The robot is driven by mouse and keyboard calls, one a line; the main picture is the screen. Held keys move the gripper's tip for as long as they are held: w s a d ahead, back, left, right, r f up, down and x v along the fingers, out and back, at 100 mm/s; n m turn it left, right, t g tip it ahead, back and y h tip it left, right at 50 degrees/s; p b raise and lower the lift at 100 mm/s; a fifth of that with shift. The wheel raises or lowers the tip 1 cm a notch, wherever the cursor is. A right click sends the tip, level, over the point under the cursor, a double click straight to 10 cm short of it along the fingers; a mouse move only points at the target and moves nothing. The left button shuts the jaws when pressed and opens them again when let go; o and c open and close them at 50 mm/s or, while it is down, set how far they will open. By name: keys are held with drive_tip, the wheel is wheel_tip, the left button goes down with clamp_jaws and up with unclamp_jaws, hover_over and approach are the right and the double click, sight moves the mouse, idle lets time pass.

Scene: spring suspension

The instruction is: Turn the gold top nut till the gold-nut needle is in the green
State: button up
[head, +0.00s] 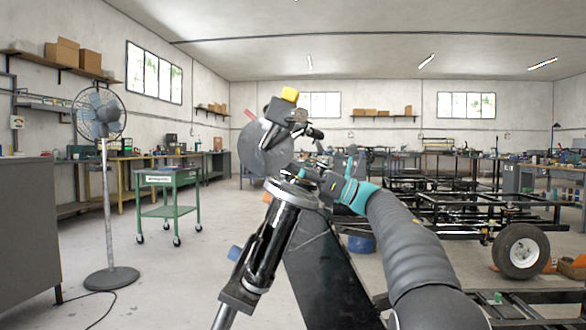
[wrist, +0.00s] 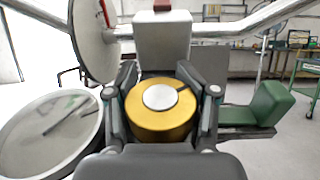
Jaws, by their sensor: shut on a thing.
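The gold top nut (wrist: 160,121) is a round gold cylinder with a pale silver centre, in the middle of the wrist view. My gripper (wrist: 158,86) has one finger on each side of it and is shut on it. In the head view my gripper (head: 303,180) is at the top of the black damper (head: 268,245), and I cannot make out the nut there. A round dial (wrist: 52,132) lies at the left of the wrist view, with a thin dark needle and a dull green patch; its reading is too faint to tell.
A grey disc (wrist: 95,38) stands above the dial, close to my left finger. A green block (wrist: 255,107) sits on an arm to the right. A fan (head: 103,190) and green cart (head: 167,190) stand left.

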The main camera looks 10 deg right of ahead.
drive_tip(key=shift+d, duration=0.15)
idle(0.4)
drive_tip(key=o, duration=0.9)
drive_tip(key=shift+c, duration=0.2)
drive_tip(key=shift+o, duration=0.7)
drive_tip(key=shift+d, duration=0.2)
drive_tip(key=shift+a, duration=0.2)
drive_tip(key=v, duration=1.2)
